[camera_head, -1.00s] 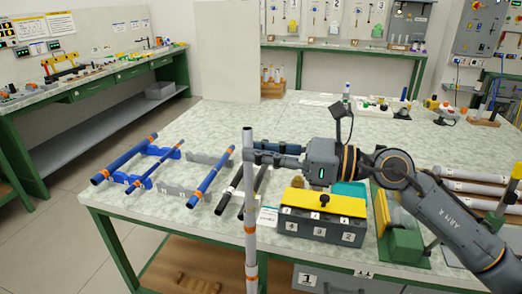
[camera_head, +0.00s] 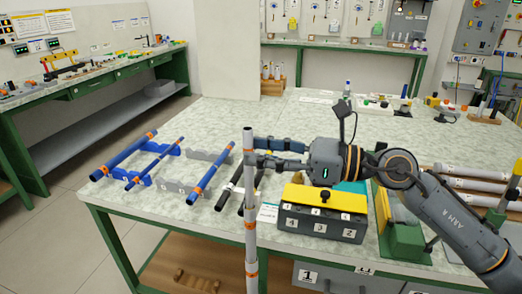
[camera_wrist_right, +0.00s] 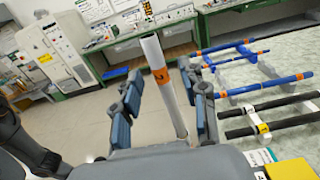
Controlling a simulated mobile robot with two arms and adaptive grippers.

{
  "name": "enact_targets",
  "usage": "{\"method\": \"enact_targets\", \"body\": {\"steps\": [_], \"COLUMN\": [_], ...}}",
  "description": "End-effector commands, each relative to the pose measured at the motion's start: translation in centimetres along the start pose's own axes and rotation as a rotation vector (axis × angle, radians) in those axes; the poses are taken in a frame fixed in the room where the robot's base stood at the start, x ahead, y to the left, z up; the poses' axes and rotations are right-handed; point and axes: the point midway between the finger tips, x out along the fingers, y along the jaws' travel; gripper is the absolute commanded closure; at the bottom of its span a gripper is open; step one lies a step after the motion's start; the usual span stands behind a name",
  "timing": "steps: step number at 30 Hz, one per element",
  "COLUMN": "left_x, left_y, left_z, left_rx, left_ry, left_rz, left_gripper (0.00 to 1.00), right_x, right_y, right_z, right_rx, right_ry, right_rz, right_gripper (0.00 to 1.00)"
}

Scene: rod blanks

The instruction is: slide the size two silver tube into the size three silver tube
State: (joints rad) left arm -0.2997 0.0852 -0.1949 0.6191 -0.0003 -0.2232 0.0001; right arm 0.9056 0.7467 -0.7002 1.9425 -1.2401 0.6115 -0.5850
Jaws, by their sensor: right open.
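A long silver tube (camera_head: 250,205) with orange bands stands upright in front of the table's near edge; its lower end runs out of the head view. My right gripper (camera_head: 258,152) is open at its upper part. In the right wrist view the tube (camera_wrist_right: 171,90) stands between the two spread fingers, with a gap to each; an orange band with a number faces the camera. I cannot tell whether this is one tube or one inside another, nor what holds it below. More silver tubes (camera_head: 470,184) lie at the right. My left gripper is out of view.
Blue tubes (camera_head: 124,158) lie on racks at the left of the table, and black rods (camera_head: 229,187) lie just behind the upright tube. A grey box with a yellow lid (camera_head: 325,200) and a green fixture (camera_head: 403,240) stand below my right arm.

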Motion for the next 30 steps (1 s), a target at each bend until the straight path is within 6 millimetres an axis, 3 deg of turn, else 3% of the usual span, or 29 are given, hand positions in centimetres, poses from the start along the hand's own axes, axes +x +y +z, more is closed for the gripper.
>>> {"method": "enact_targets", "body": {"steps": [9,15,30], "left_x": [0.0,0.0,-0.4], "left_y": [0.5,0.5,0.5], "left_z": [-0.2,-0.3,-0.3], "left_rx": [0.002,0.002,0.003], "left_ry": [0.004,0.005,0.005], "left_rz": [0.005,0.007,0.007], "left_gripper": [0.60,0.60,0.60], "right_x": [-4.8,-6.9,-7.4], "right_y": [-0.1,0.0,0.0], "right_z": [-0.2,-0.1,0.4], "right_rx": [0.001,0.000,-0.002], "right_ry": [0.003,0.001,0.000], "right_rz": [-0.003,-0.001,0.000], "right_gripper": [0.57,0.57,0.57]}}
